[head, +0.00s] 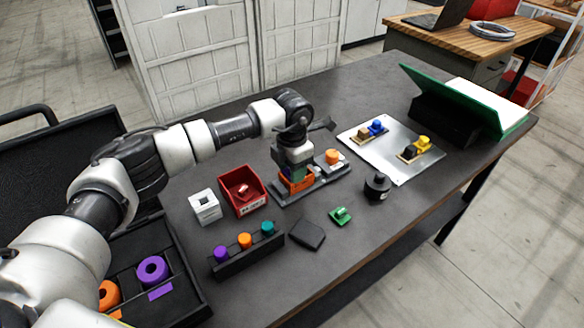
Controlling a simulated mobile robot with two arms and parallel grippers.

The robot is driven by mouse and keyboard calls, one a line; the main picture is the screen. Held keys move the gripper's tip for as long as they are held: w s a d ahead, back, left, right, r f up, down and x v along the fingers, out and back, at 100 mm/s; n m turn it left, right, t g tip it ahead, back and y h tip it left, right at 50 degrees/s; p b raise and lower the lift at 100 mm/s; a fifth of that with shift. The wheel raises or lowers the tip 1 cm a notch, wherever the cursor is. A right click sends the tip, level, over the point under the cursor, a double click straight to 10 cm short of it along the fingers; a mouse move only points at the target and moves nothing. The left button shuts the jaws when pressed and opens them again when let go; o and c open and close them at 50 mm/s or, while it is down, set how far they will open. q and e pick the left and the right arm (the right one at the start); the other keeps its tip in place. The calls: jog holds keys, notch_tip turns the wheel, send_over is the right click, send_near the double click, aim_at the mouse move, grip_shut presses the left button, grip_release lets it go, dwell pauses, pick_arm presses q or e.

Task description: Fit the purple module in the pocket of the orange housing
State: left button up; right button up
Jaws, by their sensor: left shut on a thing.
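The orange housing (298,185) sits on a grey pallet fixture (327,180) near the middle of the table. My left gripper (295,164) points down right over the housing, shut on a small block that I take for the purple module. The block is largely hidden by the fingers and looks dark at this size. It is at the housing's top, but I cannot tell whether it is inside the pocket or just above it. My right gripper is not in view.
An orange cylinder (332,156) stands on the fixture's far end. A red bin (240,205) and white box (205,209) are left of it. A metal plate (395,165) is right.

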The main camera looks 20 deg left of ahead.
pick_arm(q)
jog(key=shift+s+f, duration=0.1)
dwell(0.6)
jog(key=o, duration=1)
jog(key=shift+a, duration=0.1)
jog(key=shift+c, duration=1.3)
jog(key=shift+r+p, duration=2.1)
jog(key=shift+r, duration=2)
